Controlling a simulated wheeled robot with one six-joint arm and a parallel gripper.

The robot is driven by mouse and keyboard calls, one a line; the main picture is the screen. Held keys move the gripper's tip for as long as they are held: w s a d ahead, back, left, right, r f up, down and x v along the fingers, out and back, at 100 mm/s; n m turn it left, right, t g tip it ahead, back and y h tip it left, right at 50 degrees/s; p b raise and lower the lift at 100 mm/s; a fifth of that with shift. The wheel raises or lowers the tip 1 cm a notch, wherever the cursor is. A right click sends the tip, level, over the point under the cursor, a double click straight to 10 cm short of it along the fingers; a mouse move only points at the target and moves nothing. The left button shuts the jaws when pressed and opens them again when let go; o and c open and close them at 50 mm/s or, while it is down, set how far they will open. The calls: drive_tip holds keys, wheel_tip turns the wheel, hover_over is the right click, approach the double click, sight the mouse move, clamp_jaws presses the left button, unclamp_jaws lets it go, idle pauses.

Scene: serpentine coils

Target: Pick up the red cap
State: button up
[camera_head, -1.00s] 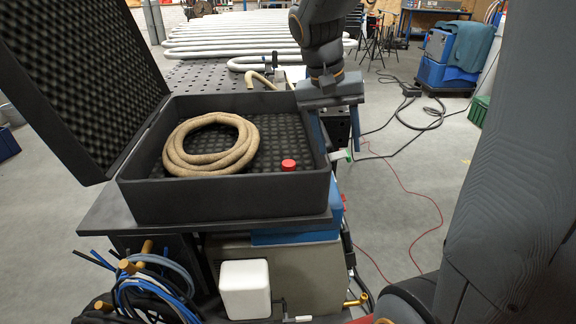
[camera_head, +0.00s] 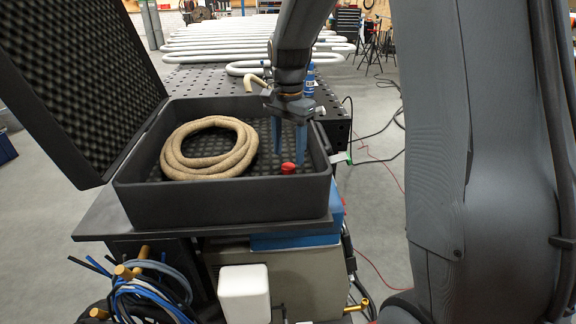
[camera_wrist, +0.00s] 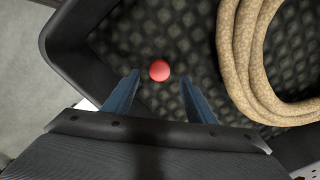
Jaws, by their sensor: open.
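The red cap (camera_head: 288,168) stands on the dark foam floor of the open black case (camera_head: 225,207), near its front right corner. My gripper (camera_head: 289,160) is over the case, pointing down, with its two blue fingers apart and nothing held. In the head view the fingertips come down close to the cap. In the wrist view the red cap (camera_wrist: 159,70) lies just beyond the fingertips, about midway between the two fingers (camera_wrist: 160,97). I cannot tell the exact height of the tips over the floor.
A coiled tan hose (camera_head: 170,165) lies in the case left of the cap; it also shows at right in the wrist view (camera_wrist: 240,60). The case walls rise close to the gripper. The raised foam lid (camera_head: 85,75) stands at left. A perforated table (camera_head: 200,80) is behind.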

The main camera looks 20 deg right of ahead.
sight(288, 166)
drive_tip(key=shift+s+a+f+p, duration=0.15)
drive_tip(key=shift+f+p, duration=0.5)
drive_tip(key=shift+f, duration=1.15)
drive_tip(key=c, duration=1.2)
drive_tip(key=shift+r, duration=0.1)
